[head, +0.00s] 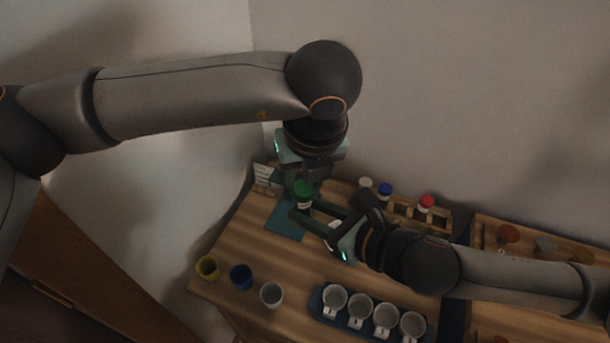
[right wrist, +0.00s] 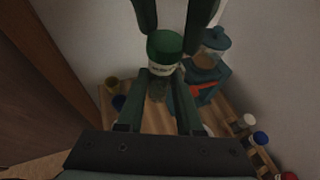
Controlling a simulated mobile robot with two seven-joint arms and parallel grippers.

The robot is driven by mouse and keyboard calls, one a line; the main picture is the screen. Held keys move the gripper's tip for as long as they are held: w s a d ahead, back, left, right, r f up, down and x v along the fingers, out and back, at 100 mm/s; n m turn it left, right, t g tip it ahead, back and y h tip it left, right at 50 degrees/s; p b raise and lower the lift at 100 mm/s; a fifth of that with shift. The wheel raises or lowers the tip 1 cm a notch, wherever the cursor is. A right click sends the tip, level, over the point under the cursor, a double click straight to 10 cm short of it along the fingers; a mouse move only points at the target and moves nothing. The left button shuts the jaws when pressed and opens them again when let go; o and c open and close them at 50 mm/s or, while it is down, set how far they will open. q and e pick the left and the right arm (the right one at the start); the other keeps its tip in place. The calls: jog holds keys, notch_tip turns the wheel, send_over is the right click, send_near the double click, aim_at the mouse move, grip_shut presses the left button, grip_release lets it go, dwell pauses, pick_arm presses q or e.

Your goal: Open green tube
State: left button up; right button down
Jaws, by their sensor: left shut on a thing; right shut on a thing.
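The green tube (head: 304,204) stands upright above the table, with a green cap (right wrist: 165,44) and a pale label band under it in the right wrist view. My left gripper (head: 304,180) comes down from above and is shut on the green cap; its fingers (right wrist: 176,14) also show at the top of the right wrist view. My right gripper (head: 308,217) comes in from the right, just below, and is shut on the tube body (right wrist: 158,90). The fingers partly hide the cap and body. I cannot tell whether the cap has come loose.
A blue mat (head: 283,222) lies below the grippers. A wooden rack (head: 440,218) behind holds tubes with white, blue (head: 385,188) and red caps (head: 426,201). Yellow (head: 208,267), blue (head: 241,277) and white cups stand at front left; a dark tray (head: 318,306) holds several white cups.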

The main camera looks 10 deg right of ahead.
aim_at(305, 190)
pick_arm(q)
jog(key=shift+s+d+r, duration=0.1)
jog(key=shift+d, duration=0.2)
grip_shut()
jog(key=shift+a, duration=0.15)
jog(key=shift+r, duration=0.1)
jog(key=shift+r, duration=0.95)
jog(key=shift+a, duration=0.1)
jog(key=shift+r, duration=2)
